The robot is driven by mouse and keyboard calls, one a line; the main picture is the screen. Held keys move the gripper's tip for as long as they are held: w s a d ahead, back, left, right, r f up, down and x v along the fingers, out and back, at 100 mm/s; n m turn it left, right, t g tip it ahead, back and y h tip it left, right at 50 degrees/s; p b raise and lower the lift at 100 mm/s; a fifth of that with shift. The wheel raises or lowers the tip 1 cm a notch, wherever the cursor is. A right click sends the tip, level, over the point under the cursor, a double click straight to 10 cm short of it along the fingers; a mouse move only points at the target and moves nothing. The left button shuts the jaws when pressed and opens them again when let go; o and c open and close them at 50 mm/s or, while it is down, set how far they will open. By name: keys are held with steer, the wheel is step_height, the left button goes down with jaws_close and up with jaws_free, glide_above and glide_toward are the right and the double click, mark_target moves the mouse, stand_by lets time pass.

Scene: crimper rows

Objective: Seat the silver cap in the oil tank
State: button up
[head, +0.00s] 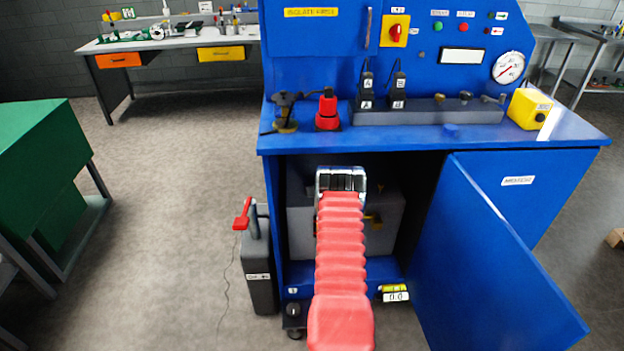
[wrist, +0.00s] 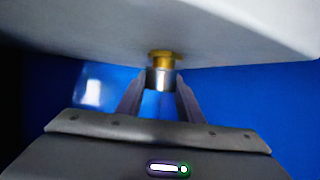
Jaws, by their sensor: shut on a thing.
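In the wrist view, my gripper (wrist: 160,92) is shut on the silver cap (wrist: 160,79), a small shiny cylinder between the two fingertips. A brass fitting (wrist: 165,55) on the underside of the pale grey oil tank (wrist: 230,28) shows directly above the cap. The cap's upper end appears to meet the fitting; I cannot tell how far it is in. In the head view, the grey tank (head: 391,230) stands inside the blue cabinet, partly behind my arm. My fingertips and the cap are hidden there.
The blue cabinet door (head: 500,260) hangs open at the right. A grey canister with a red lever (head: 259,265) stands at the cabinet's left side.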

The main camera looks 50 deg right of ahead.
steer(key=shift+f, duration=0.6)
steer(key=o, duration=1.1)
steer(key=shift+c, duration=0.2)
steer(key=v, duration=1.2)
steer(key=shift+s+a, duration=0.15)
steer(key=shift+s, duration=0.05)
steer(key=shift+s+a+r, duration=0.15)
steer(key=shift+s+a, duration=0.15)
steer(key=shift+s, duration=0.15)
